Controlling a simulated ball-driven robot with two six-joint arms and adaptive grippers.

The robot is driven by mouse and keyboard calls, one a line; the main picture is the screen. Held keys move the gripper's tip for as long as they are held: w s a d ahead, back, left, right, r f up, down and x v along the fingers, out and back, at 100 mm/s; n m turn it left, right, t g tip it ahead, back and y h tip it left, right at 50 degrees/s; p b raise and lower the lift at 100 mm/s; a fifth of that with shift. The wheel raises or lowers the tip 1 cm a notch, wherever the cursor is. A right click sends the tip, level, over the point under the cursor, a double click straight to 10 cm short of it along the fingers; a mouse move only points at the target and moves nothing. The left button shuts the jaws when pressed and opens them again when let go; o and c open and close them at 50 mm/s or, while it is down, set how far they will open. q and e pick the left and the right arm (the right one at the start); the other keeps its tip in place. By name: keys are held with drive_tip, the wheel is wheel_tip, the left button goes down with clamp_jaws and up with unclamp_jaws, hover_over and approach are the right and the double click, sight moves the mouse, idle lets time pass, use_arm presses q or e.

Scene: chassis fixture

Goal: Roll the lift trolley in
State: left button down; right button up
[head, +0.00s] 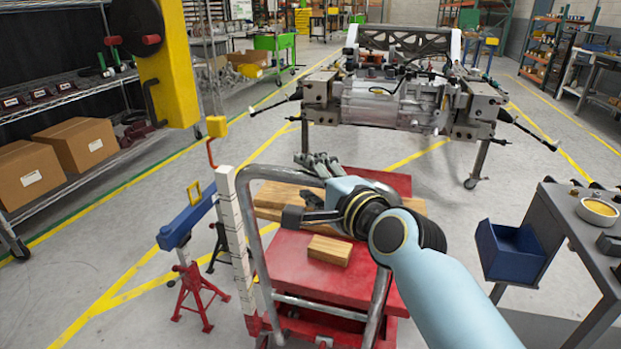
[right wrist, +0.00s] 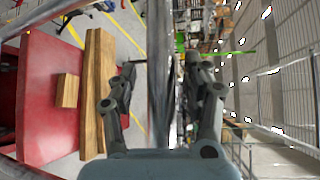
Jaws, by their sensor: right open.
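The red lift trolley (head: 300,268) stands on the floor at the lower middle of the head view, its grey tube handle (head: 255,255) on the near side. Its red deck also shows in the right wrist view (right wrist: 48,95). Wooden planks (head: 275,200) and a small wood block (head: 329,250) lie on it. My right gripper (head: 303,188) is open at the handle's top. In the right wrist view its fingers (right wrist: 160,75) stand either side of a shiny handle tube (right wrist: 160,40), with visible gaps. My left gripper is not in view.
A chassis fixture with a gearbox assembly (head: 390,103) stands beyond the trolley. A red jack stand (head: 198,290) and yellow post (head: 168,70) are at left. A grey bench with a blue bin (head: 510,250) is at right. Some floor between trolley and fixture is clear.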

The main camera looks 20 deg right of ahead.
drive_tip(key=shift+w, duration=0.2)
drive_tip(key=shift+c, duration=0.2)
clamp_jaws()
drive_tip(key=shift+f, duration=0.1)
